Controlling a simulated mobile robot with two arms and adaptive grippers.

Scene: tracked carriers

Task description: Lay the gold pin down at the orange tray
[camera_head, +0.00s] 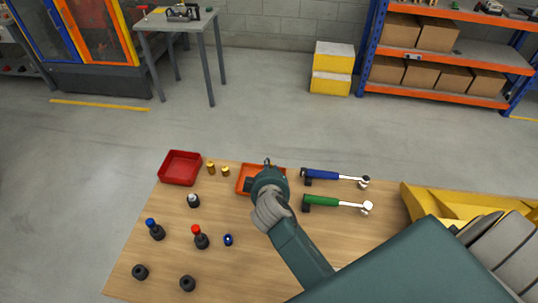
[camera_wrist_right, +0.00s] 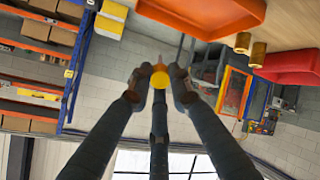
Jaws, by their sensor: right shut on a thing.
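My right gripper (camera_head: 268,163) reaches over the orange tray (camera_head: 242,180) at the back of the table and hides much of it. In the right wrist view, the right gripper (camera_wrist_right: 159,74) is shut on a gold pin (camera_wrist_right: 159,79), seen end-on between the fingertips. The head view hides this pin behind the gripper. The orange tray also shows in the right wrist view (camera_wrist_right: 215,14), apart from the held pin. Two other gold pins (camera_head: 211,168) (camera_head: 225,171) stand between the red tray and the orange tray. My left gripper is in neither view.
The red tray (camera_head: 180,168) is at the table's back left. Blue and green-handled ratchets (camera_head: 325,176) (camera_head: 325,202) lie right of the orange tray. A yellow bin (camera_head: 421,207) is farther right. Several dark, red-topped and blue-topped parts stand at left front.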

